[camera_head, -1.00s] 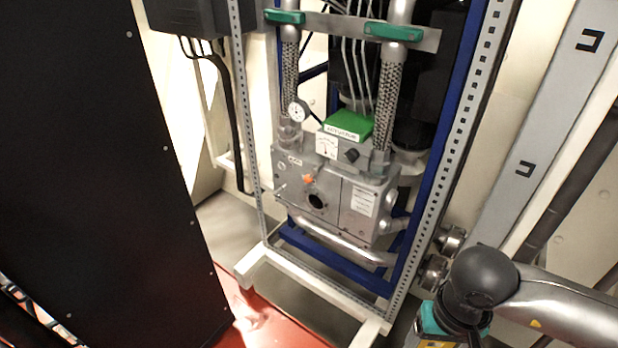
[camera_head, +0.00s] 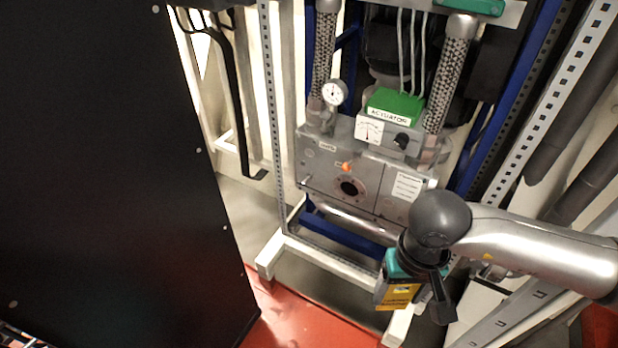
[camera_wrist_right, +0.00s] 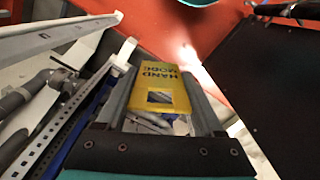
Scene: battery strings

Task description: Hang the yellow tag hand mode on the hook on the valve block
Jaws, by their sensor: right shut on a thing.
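The grey valve block (camera_head: 325,172) stands in the frame in the middle of the head view, with an orange knob and a dark round port on its front. I cannot make out its hook for certain. My right gripper (camera_head: 399,288) is in front of the block, below and right of the port, apart from it. It is shut on the yellow tag (camera_head: 402,295). In the right wrist view the tag (camera_wrist_right: 160,76) lies between the two fingers (camera_wrist_right: 161,88), with "HAND MODE" lettering and a rectangular opening. My left gripper is not in view.
A green-topped actuator (camera_head: 396,103) and a pressure gauge (camera_head: 335,92) sit on the block. A large black panel (camera_head: 110,180) fills the left. Perforated uprights (camera_head: 272,120) and a white base rail (camera_head: 330,262) frame the block. Red floor (camera_head: 290,318) lies in front.

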